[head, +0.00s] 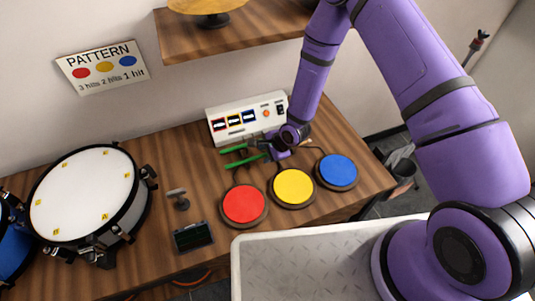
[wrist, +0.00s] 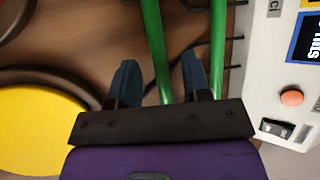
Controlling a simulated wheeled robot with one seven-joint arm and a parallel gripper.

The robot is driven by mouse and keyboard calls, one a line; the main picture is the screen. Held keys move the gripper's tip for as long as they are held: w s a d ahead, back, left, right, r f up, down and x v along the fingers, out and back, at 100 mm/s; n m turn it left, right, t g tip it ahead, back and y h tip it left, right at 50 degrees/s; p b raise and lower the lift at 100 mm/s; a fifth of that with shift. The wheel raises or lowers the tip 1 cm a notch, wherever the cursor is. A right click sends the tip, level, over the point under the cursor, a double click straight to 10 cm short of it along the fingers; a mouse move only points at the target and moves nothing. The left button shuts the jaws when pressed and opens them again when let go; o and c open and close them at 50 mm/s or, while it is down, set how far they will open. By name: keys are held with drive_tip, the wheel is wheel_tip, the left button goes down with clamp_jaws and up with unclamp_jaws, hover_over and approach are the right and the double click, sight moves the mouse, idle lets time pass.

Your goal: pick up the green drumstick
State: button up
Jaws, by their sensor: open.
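Two green drumsticks lie side by side on the wooden table between the pads and the white box. The nearer drumstick (head: 246,161) shows in the wrist view (wrist: 155,45), running between my fingers. The farther drumstick (head: 233,150) shows in the wrist view (wrist: 218,45) just right of my right finger. My gripper (head: 271,147) is open over the sticks' right ends in the head view; its two blue-grey fingertips show in the wrist view (wrist: 159,76). I cannot tell whether the fingers touch either stick. My gripper hides the sticks' right ends.
Red (head: 244,204), yellow (head: 293,188) and blue (head: 337,171) pads lie in front of my gripper. The white box (head: 247,117) stands close behind. A drum (head: 83,194) is at left; a small dark display (head: 193,236) lies near the front edge.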

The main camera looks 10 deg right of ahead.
clamp_jaws()
drive_tip(key=shift+r, duration=0.1)
idle(0.3)
drive_tip(key=shift+r, duration=0.25)
wheel_tip(320, 180, up, 3)
drive_tip(key=s+d, duration=0.1)
drive_tip(key=s, duration=0.4)
drive_tip(key=s+d, duration=0.2)
drive_tip(key=s, duration=0.3)
drive_tip(key=s+d+r, duration=0.1)
drive_tip(key=s+d, duration=0.1)
drive_tip(key=s, duration=0.3)
drive_tip(key=shift+s+r, duration=0.1)
